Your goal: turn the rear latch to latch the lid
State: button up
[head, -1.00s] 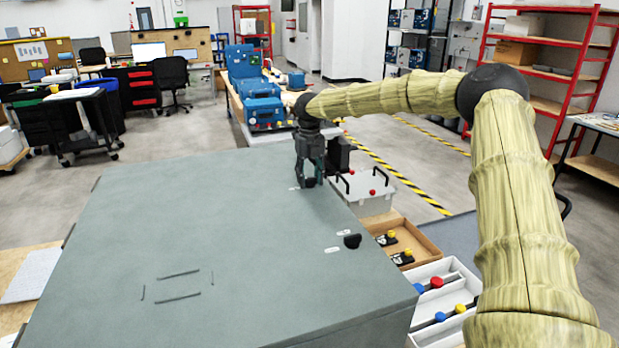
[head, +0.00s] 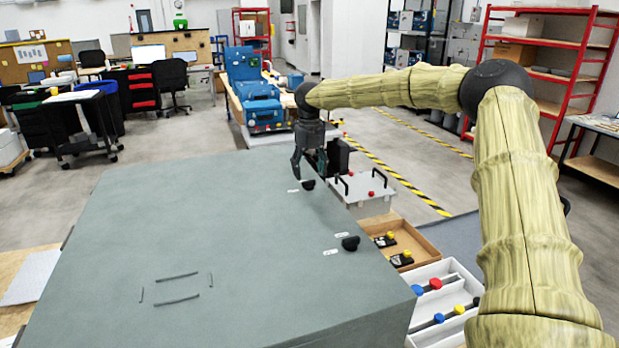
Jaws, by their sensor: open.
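The grey lid (head: 190,235) fills the front left of the head view as a broad flat panel. The rear latch (head: 308,185) is a small black knob near the lid's far right edge, with a short white mark beside it. A second black latch (head: 350,243) sits nearer on the same edge, between two white marks. My gripper (head: 309,176) points down just above and behind the rear latch. Its fingers are apart and hold nothing. The latch shows below the fingertips and appears clear of them. Its exact turn is too small to tell.
Right of the lid stand a light grey box (head: 362,190) with black handles, a brown tray (head: 425,252) with small parts, and a white tray (head: 410,334) with coloured knobs. Blue machines (head: 262,105) stand on a bench behind.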

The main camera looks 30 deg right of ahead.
aim_at(309, 181)
notch_tip(309, 181, up, 9)
jog(key=shift+f, duration=0.15)
dwell(0.7)
